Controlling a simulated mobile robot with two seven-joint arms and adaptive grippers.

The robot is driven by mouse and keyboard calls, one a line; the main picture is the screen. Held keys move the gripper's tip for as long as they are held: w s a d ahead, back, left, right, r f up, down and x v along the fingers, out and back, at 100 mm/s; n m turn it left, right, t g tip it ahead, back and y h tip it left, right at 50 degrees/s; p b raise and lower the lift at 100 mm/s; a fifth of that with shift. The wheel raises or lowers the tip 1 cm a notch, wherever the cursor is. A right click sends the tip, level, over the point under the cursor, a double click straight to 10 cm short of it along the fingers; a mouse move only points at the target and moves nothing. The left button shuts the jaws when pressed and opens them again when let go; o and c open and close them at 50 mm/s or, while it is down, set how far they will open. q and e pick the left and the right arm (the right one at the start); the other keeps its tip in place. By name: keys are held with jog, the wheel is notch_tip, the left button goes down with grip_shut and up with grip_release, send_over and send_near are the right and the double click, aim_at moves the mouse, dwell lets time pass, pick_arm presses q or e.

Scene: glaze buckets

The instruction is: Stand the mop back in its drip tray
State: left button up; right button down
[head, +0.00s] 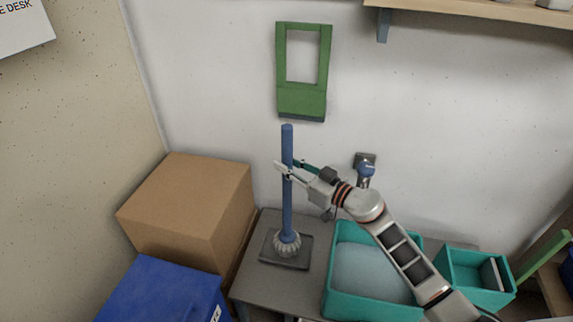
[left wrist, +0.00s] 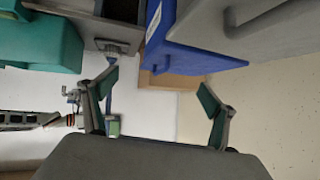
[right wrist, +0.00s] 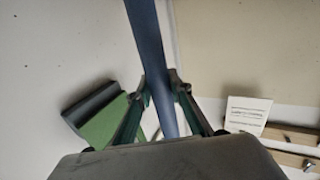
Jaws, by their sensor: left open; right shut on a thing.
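The mop has a blue handle (head: 287,210) and a grey-white head (head: 287,244). It stands upright in the head view, with its head over the dark grey drip tray (head: 270,253) on the table. I cannot tell whether the mop head rests on the tray floor or hangs just above it. My right gripper (head: 283,171) is shut on the upper part of the handle. In the right wrist view the handle (right wrist: 155,70) runs between its fingers. My left gripper (left wrist: 160,95) is open and empty; it is out of the head view.
A teal sink-like tub (head: 340,300) and a smaller teal bin (head: 465,290) stand right of the tray. A cardboard box (head: 185,215) and a blue box (head: 165,295) stand left. A green frame (head: 302,100) hangs on the wall behind the handle.

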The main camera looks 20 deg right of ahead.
jog(key=c, duration=1.8)
grip_release()
jog(key=shift+f, duration=0.1)
